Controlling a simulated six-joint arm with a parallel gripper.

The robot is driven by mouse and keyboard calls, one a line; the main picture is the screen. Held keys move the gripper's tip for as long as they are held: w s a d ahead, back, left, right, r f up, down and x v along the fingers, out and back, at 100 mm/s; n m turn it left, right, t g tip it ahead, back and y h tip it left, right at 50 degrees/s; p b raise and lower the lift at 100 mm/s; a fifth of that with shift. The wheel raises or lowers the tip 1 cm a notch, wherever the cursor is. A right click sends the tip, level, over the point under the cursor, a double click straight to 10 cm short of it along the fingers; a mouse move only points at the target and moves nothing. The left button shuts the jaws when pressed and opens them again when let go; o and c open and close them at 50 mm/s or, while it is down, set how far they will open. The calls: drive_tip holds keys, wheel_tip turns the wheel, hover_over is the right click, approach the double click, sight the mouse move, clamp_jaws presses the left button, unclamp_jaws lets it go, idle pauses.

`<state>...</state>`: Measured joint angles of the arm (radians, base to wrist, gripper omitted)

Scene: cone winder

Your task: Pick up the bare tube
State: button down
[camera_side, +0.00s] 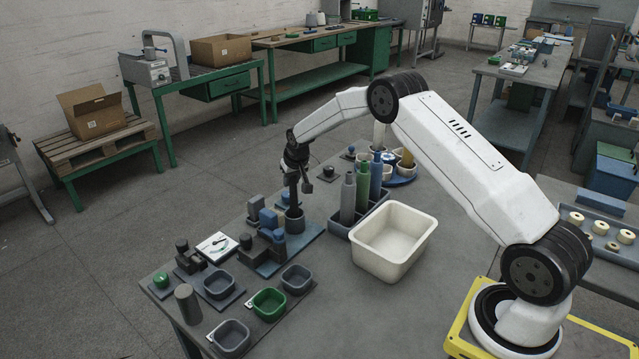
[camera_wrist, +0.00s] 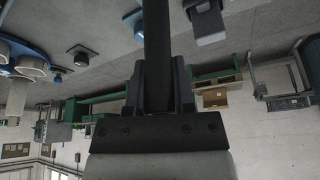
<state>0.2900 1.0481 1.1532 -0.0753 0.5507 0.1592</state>
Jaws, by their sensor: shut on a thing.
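My gripper (camera_side: 294,178) is shut on a dark, slim tube. In the wrist view, the two fingers of my gripper (camera_wrist: 158,72) press on both sides of the dark tube (camera_wrist: 157,35), which runs out of the top of the picture. In the side view, my gripper points down above a dark round cup (camera_side: 295,222) at the back end of a blue-grey base. The tube's lower end is at the cup's mouth. I cannot tell whether it stands inside the cup or just above it.
A rack (camera_side: 338,229) with grey, blue and green cones stands right of my gripper, beside a white bin (camera_side: 417,220). A round blue tray (camera_side: 406,178) with tubes is behind. Small bowls, including a green one (camera_side: 268,300), stand at the front left.

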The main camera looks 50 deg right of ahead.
drive_tip(key=shift+r, duration=5)
wheel_tip(320, 180, up, 6)
drive_tip(key=shift+r, duration=0.15)
